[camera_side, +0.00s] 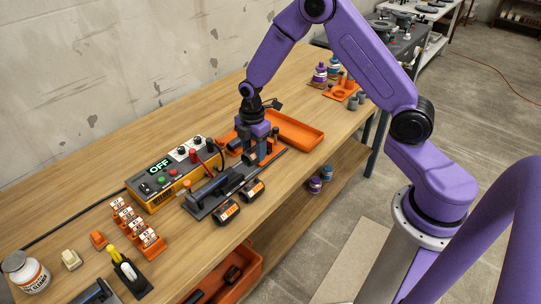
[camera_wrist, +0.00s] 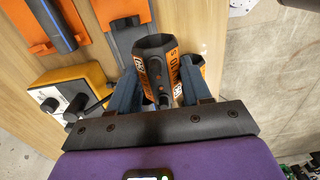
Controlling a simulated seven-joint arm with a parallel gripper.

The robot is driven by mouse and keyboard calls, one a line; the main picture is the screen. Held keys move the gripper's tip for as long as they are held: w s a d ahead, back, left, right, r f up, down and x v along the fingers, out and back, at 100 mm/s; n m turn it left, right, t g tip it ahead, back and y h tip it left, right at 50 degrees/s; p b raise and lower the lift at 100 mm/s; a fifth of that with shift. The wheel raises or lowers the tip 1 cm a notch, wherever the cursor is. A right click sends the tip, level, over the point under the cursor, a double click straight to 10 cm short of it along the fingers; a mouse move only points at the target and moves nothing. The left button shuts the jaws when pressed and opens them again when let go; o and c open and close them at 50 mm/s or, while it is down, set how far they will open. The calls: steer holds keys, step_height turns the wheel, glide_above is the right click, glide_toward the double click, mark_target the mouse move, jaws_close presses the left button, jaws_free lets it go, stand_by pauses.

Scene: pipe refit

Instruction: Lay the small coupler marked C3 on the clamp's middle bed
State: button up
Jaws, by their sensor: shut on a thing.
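My gripper (camera_side: 256,150) is low over the far right end of the dark clamp (camera_side: 203,207) in the side view. In the wrist view, my gripper (camera_wrist: 160,82) has its two blue-grey fingers shut on a dark coupler with an orange band (camera_wrist: 158,62). A pale mark on the band looks like C3, but it is turned and hard to read. The coupler's open end faces away from my wrist. My gripper mostly hides it in the side view. I cannot tell whether it touches the clamp or which bed is below it.
Two larger black couplers with orange bands, a nearer one (camera_side: 227,211) and a farther one (camera_side: 252,190), lie along the clamp's front side. A yellow control box (camera_side: 153,203) reading OFF stands behind the clamp. An orange tray (camera_side: 310,139) lies to the right. Small orange labelled holders (camera_side: 147,243) stand at left.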

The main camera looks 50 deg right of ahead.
steer(key=shift+w+a+f, duration=0.2)
steer(key=shift+w+a, duration=0.85)
steer(key=shift+a, duration=0.2)
steer(key=shift+w+a+f, duration=0.15)
steer(key=shift+w+a, duration=0.9)
steer(key=shift+a, duration=0.2)
steer(key=shift+f, duration=0.5)
steer(key=shift+f, duration=0.35)
steer(key=shift+f, duration=0.25)
steer(key=shift+f, duration=0.65)
steer(key=shift+f, duration=0.3)
